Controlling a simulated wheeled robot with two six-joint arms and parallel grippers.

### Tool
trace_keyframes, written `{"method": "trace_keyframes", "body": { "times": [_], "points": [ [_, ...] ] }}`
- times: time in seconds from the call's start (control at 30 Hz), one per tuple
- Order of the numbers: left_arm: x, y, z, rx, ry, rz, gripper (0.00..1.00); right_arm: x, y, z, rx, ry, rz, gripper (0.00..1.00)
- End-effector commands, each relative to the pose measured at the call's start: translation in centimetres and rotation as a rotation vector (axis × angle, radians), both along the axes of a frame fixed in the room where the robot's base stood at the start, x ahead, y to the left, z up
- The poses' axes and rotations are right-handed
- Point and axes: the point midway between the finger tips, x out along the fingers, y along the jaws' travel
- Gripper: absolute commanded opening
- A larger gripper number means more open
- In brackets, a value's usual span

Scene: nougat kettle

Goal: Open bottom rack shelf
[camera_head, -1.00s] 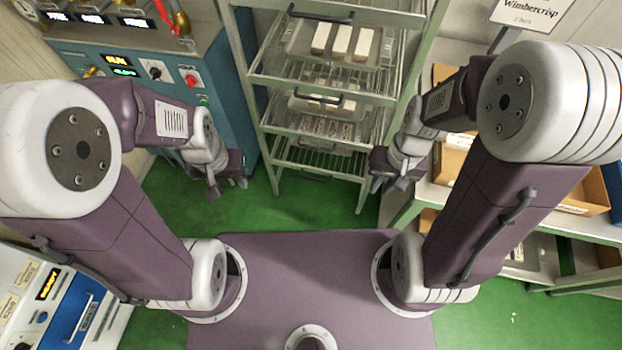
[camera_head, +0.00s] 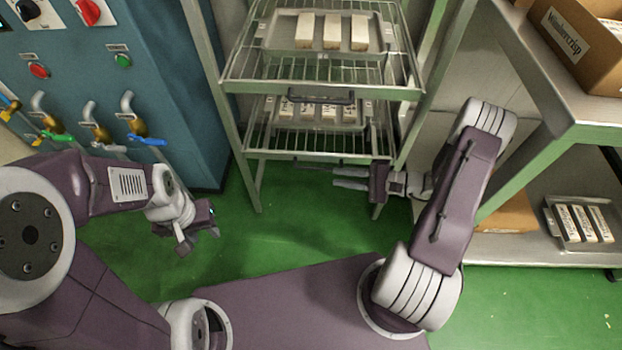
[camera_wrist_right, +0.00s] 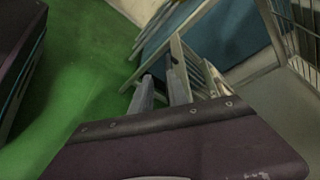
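The metal rack (camera_head: 228,130) stands ahead of me in the head view. Its bottom shelf (camera_head: 270,152) is mostly hidden below the shelf above; a dark handle (camera_head: 310,164) shows faintly at its front. My right gripper (camera_head: 335,177) is at the rack's lower right front, fingers pointing left, just right of and slightly below that handle in the picture. Its two fingers are apart with nothing between them; they also show in the right wrist view (camera_wrist_right: 158,82). I cannot tell whether they touch the handle. My left gripper (camera_head: 199,240) is open and empty, low over the floor.
Trays of bars (camera_head: 272,35) sit on upper rack shelves. A blue cabinet (camera_head: 150,70) with valves stands left of the rack. A metal table (camera_head: 560,110) with boxes and a lower-shelf tray (camera_head: 560,230) stands at right. Green floor (camera_head: 275,215) is clear before the rack.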

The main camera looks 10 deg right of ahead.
Motion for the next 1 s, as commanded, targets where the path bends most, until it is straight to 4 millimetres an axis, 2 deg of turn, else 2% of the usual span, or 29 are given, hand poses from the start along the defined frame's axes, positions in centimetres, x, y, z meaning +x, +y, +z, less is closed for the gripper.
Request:
{"method": "trace_keyframes", "body": {
  "times": [0.1,0.23,0.37,0.5,0.7,1.0],
  "points": [
    [0.0,0.0,0.0,0.000,-0.001,0.000,0.36,1.0,-1.4,-0.4,0.031,-0.038,-0.081,0.20],
    [0.0,0.0,-0.1,0.000,-0.001,0.000,0.36,1.2,-1.4,-0.4,0.033,-0.045,-0.086,0.20],
    [0.0,0.0,-1.3,0.000,-0.001,0.000,0.36,2.1,0.2,-1.1,0.032,-0.043,-0.079,0.20],
    [0.0,0.0,-2.9,0.000,-0.001,0.000,0.36,3.8,2.7,-2.0,0.030,-0.043,-0.077,0.20],
    [0.0,0.0,-4.3,0.000,0.000,0.000,0.36,5.6,5.3,-2.4,0.031,-0.042,-0.080,0.20],
    [0.0,0.0,-4.3,0.000,-0.001,0.000,0.36,6.1,5.9,-2.2,0.030,-0.041,-0.083,0.20]
  ]
}}
